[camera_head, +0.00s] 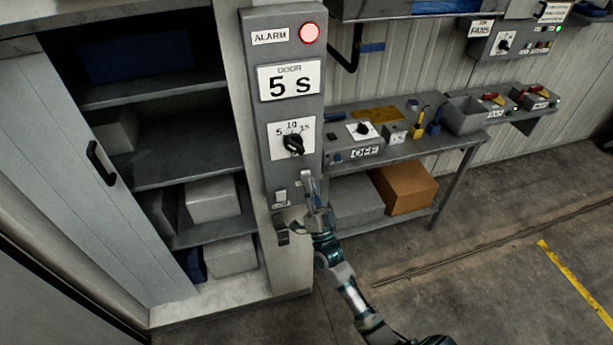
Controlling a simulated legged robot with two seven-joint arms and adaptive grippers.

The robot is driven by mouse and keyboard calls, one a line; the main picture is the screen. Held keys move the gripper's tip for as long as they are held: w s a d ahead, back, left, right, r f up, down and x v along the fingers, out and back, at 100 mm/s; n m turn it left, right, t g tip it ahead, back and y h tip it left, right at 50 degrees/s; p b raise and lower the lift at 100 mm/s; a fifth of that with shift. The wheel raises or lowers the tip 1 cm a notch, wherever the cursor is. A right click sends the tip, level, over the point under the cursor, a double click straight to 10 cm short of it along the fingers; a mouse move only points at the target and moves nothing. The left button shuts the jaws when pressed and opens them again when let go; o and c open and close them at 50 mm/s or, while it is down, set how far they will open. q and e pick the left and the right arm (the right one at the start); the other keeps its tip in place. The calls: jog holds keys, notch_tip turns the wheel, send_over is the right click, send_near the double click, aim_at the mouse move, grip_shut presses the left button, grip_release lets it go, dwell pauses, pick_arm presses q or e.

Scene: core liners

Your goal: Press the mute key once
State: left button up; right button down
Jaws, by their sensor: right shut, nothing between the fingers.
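A tall grey alarm panel (249,100) stands on the post beside the cabinet. It has a lit red lamp (309,33) next to the word ALARM, a door display (290,82) reading "5 s", and a black rotary knob (293,144). Low on the panel is a small pale key (280,197) with a label too small to read; I cannot tell whether it is the mute key. My right gripper (310,180) is shut and empty, in front of the panel's lower right, right of that key. It partly hides another small fitting there; contact cannot be told. My left gripper is not in view.
An open cabinet with boxes on shelves (190,170) and a sliding door (125,190) lies left. A workbench (440,150) with an OFF sign, switches and a grey bin (464,115) is right. Boxes, one brown (404,187), sit below it.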

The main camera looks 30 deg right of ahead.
jog(key=shift+w, duration=0.55)
dwell(0.4)
jog(key=shift+s, duration=1.05)
jog(key=shift+f, duration=0.1)
jog(key=shift+s+a+p, duration=0.2)
jog(key=shift+s+p, duration=0.2)
jog(key=shift+s, duration=0.4)
jog(key=shift+s+a+p, duration=0.2)
jog(key=shift+s+p, duration=0.2)
jog(key=shift+s, duration=0.4)
jog(key=shift+s+a+p, duration=0.2)
jog(key=shift+s+p, duration=0.2)
jog(key=shift+s, duration=0.4)
